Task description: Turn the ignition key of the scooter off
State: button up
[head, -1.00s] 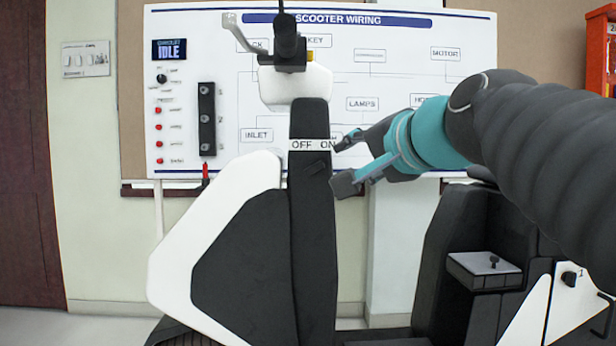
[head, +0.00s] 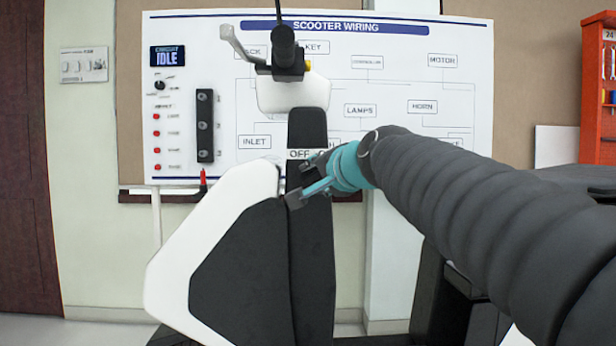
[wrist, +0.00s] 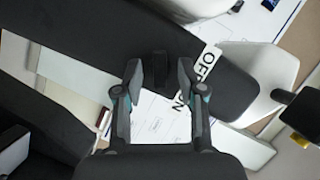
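The scooter's black front column (head: 310,240) stands upright in the middle of the head view, with a white OFF/ON label (head: 298,154) across it. My gripper (head: 297,184) is just below the label, its fingers apart in front of the column. In the wrist view the label (wrist: 207,62) shows tilted on the column. A small dark key (wrist: 160,68) shows between the two open fingertips of my gripper (wrist: 160,76); I cannot tell whether either finger touches it. The key's exact angle is hard to read, dark on dark. In the head view my gripper hides the key.
The handlebar stem (head: 285,50) rises above the column. A white side panel (head: 165,270) lies left of it. A wiring board (head: 400,75) hangs behind, its display (head: 167,55) reading IDLE. A red cabinet (head: 597,90) stands at the far right.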

jog(key=shift+w, duration=0.15)
grip_shut()
jog(key=shift+a+r+p, duration=0.1)
jog(key=shift+p, duration=0.3)
jog(key=shift+r+n+g+h+p, duration=0.15)
jog(key=shift+n+g+h+p, duration=0.2)
jog(key=shift+n+p, duration=0.65)
jog(key=shift+a+n+h+p, duration=0.15)
jog(key=shift+n+h+p, duration=0.6)
jog(key=shift+p, duration=0.35)
jog(key=shift+a+n+g+h, duration=0.1)
jog(key=shift+n+g+h, duration=0.15)
jog(key=shift+n+h, duration=0.7)
jog(key=shift+n+h+b, duration=0.45)
jog(key=shift+n+h, duration=0.1)
jog(key=shift+n, duration=0.85)
